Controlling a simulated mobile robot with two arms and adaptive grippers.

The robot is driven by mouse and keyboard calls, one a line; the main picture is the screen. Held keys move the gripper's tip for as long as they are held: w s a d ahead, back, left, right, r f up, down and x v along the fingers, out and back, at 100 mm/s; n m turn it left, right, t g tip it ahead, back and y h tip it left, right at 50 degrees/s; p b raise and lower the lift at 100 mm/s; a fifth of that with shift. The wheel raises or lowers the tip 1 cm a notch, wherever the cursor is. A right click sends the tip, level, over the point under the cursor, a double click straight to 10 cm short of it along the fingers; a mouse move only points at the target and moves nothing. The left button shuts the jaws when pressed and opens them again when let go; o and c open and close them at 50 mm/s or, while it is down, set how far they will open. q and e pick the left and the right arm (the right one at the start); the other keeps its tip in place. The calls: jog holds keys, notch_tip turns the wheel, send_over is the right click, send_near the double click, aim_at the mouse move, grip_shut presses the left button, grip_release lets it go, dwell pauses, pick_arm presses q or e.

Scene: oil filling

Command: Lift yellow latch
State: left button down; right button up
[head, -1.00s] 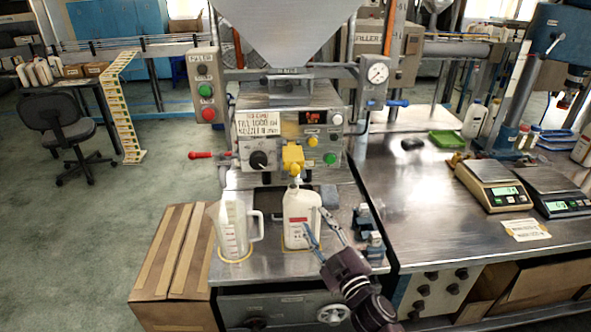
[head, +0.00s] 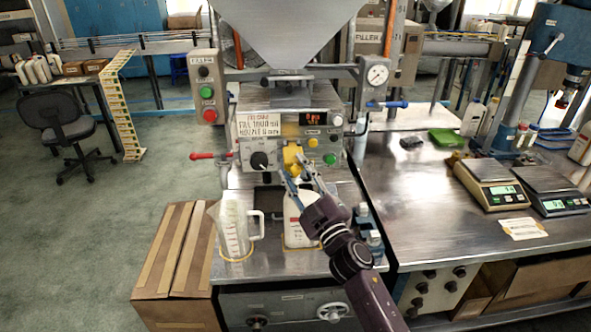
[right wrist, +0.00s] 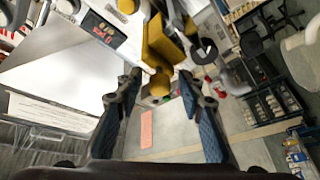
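The yellow latch (head: 291,158) is on the front of the filling machine, above the white bottle (head: 297,222). My right gripper (head: 293,175) is open, with its fingers reaching up at the latch. In the right wrist view, the yellow latch (right wrist: 163,50) lies ahead of and between the spread blue-padded fingers of my right gripper (right wrist: 162,85). Whether a finger touches it is not clear. The bottle stands on the machine's metal shelf, partly hidden by my right gripper and arm. My left gripper is not in view.
A clear measuring jug (head: 236,230) stands left of the bottle. A red-handled lever (head: 203,156) sticks out at the machine's left, and a control box (head: 207,87) hangs above it. A cardboard box (head: 172,265) is at lower left. Scales (head: 490,183) stand on the right table.

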grip_shut()
jog(key=shift+r, duration=0.1)
jog(key=shift+r, duration=0.1)
dwell(0.4)
